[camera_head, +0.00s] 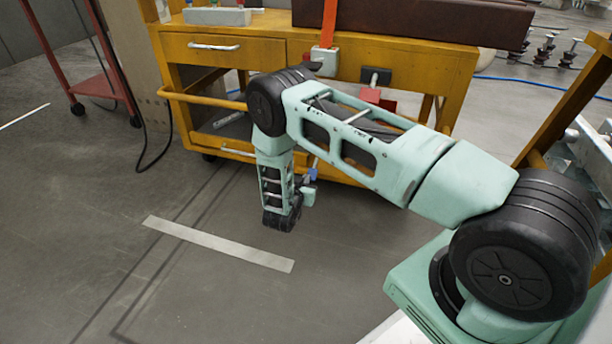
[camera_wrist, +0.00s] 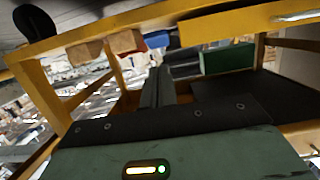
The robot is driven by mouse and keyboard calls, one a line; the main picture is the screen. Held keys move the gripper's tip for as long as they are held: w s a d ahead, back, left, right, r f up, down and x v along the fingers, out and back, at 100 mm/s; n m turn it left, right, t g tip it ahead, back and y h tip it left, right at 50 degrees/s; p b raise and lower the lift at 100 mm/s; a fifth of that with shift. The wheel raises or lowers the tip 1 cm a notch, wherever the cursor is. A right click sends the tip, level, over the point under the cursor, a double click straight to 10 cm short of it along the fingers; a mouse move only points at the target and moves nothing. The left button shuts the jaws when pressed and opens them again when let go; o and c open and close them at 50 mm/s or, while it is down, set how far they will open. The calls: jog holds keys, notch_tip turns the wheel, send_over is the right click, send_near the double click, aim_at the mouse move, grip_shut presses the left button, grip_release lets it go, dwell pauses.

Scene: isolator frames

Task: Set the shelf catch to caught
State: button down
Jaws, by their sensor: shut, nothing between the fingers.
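My gripper shows in the wrist view, where its dark green body with a small lit strip fills the bottom. Its dark fingers (camera_wrist: 160,88) look closed together and point away under a yellow frame. In the head view my arm bends down in front of the yellow bench (camera_head: 215,50), and the fingertips cannot be made out. I cannot tell for certain which part is the shelf catch. A black box (camera_head: 376,77) with a red piece (camera_head: 372,96) below it is on the bench front. A white and red fitting (camera_head: 325,58) with an orange-red upright bar is left of it.
In the wrist view, brown blocks (camera_wrist: 118,44), a blue block (camera_wrist: 157,40) and a green box (camera_wrist: 228,59) are near the yellow frame (camera_wrist: 110,36). A red cart (camera_head: 95,88) stands at the left. The floor before the bench is clear, with a pale strip (camera_head: 215,243).

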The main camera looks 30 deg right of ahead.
jog(key=s+a+f+p, duration=0.1)
jog(key=s+a+p, duration=0.1)
jog(key=s+a, duration=0.2)
jog(key=shift+s+a+f+p, duration=0.3)
jog(key=shift+a+p, duration=0.1)
jog(key=shift+a, duration=0.65)
jog(key=shift+r, duration=0.1)
jog(key=w+a+r+n+y+p, duration=0.2)
jog(key=a+r+y, duration=0.3)
jog(key=a+r, duration=0.3)
jog(key=w+a+r+n+y+p, duration=0.1)
jog(key=w+a+r+y, duration=0.2)
jog(key=a+r+y, duration=0.5)
jog(key=s+a+r+n+g+y+p, duration=0.25)
jog(key=s+a+r+n, duration=0.35)
jog(key=s+a+r, duration=0.6)
jog(key=s+a+r+n+g+p, duration=0.15)
jog(key=s+r+n+g, duration=0.25)
jog(key=s+r, duration=0.65)
jog(key=s+d+r+n+g+h+p, duration=0.1)
jog(key=s+d+r+n, duration=0.2)
jog(key=s+d, duration=0.35)
jog(key=s+d+r+n+g+h+p, duration=0.1)
jog(key=s+d+r+n+g+h, duration=0.2)
jog(key=s, duration=0.6)
notch_tip(320, 180, up, 38)
jog(key=m+t+y+p, duration=0.1)
jog(key=p, duration=3.6)
jog(key=shift+a+p, duration=0.35)
jog(key=shift+a, duration=0.05)
